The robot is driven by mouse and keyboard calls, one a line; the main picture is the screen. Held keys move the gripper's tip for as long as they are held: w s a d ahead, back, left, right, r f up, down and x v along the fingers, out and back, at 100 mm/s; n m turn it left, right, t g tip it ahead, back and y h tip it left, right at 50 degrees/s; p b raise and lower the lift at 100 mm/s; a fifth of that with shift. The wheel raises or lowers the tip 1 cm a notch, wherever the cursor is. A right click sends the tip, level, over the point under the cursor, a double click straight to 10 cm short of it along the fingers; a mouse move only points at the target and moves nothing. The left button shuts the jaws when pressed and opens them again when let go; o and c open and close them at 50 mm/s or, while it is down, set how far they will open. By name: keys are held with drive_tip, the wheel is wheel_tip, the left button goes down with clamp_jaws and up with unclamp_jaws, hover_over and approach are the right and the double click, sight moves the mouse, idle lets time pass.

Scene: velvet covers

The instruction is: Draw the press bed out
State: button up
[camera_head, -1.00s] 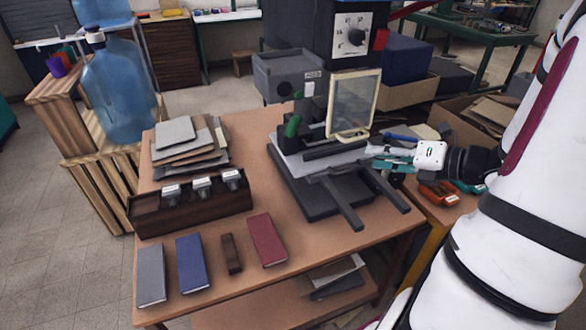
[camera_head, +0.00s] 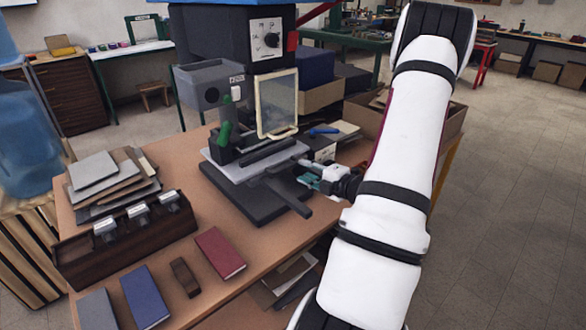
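The press (camera_head: 262,42) is a dark machine with a dial, a grey box and a cream-framed clear guard, standing on a brown table. Its press bed (camera_head: 222,157) is a light grey plate low under the head, above a dark base (camera_head: 240,200). Dark bars (camera_head: 287,194) stick out from the bed toward the front right. My gripper (camera_head: 307,177), with teal fingers, is at the right side of the bed, close to the bars. I cannot tell whether it touches them. Its finger gap is too small to read, and my arm hides the space to its right.
Blue (camera_head: 146,297), grey and red (camera_head: 220,253) books and a small brown block (camera_head: 185,277) lie along the table front. A dark rack (camera_head: 125,240) with silver-topped tools and a board stack (camera_head: 108,177) stand left. A cardboard box (camera_head: 447,125) is behind my arm.

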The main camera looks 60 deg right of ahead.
sight(293, 165)
drive_tip(key=x, duration=0.6)
drive_tip(key=shift+s, duration=0.1)
clamp_jaws()
